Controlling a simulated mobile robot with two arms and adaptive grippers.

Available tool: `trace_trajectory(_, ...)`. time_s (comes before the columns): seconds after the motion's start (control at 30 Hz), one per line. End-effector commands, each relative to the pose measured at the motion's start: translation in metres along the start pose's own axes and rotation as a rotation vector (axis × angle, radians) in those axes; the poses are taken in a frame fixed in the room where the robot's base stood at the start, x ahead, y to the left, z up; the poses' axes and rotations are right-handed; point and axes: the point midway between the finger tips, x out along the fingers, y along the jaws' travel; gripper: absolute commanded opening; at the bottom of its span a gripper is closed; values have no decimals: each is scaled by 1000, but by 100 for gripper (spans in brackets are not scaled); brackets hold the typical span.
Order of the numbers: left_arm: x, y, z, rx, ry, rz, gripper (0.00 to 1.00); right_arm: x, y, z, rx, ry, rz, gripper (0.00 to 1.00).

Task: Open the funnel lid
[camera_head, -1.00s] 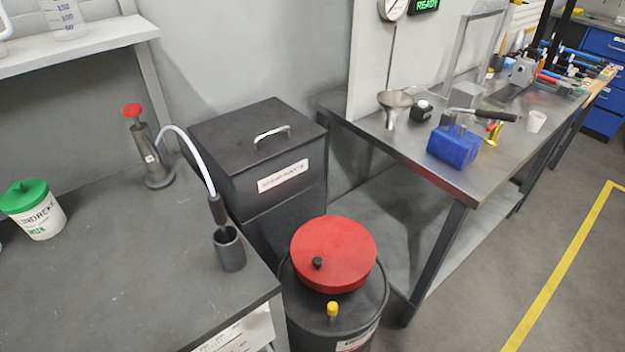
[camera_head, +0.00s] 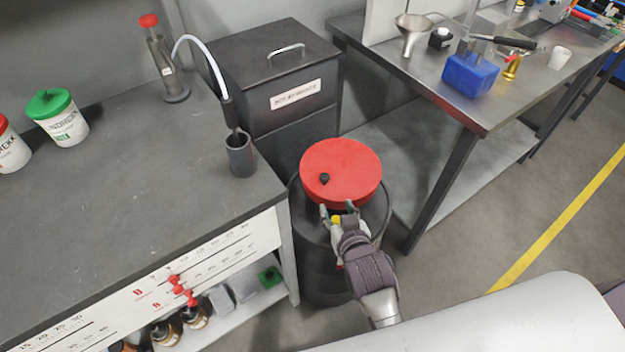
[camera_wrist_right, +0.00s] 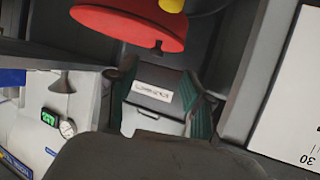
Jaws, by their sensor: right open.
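The round red lid (camera_head: 341,168) lies over the top of a black drum (camera_head: 318,262), with a small black knob (camera_head: 323,179) on it. A yellow-tipped handle (camera_head: 337,219) is at the drum's near side, below the lid's front edge. My right gripper (camera_head: 338,212) is open around or right beside the yellow tip; contact cannot be told. In the right wrist view, the red lid (camera_wrist_right: 130,22) and yellow tip (camera_wrist_right: 172,5) are at the top, and my open fingers (camera_wrist_right: 162,105) are below them. My left gripper is not in view.
A grey workbench (camera_head: 110,190) with a cup (camera_head: 240,155) stands left of the drum. A black bin (camera_head: 275,75) is behind it. A metal table (camera_head: 440,95) with a metal funnel (camera_head: 412,33) and a blue block (camera_head: 469,76) stands to the right. Floor at right is open.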

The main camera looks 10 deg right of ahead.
Motion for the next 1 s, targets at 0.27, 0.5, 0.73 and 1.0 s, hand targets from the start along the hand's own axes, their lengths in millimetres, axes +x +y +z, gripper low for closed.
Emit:
trace_trajectory(0.27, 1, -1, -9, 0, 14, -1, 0, 13, 5, -17, 8, 31, 14, 51)
trace_trajectory(0.5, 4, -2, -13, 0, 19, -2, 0, 63, 5, -18, 8, 31, 12, 51)
trace_trajectory(0.73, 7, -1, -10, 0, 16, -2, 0, 107, 6, -20, 7, 30, 12, 51)
trace_trajectory(1.0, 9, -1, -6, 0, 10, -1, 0, 131, 6, -20, 7, 29, 12, 51)
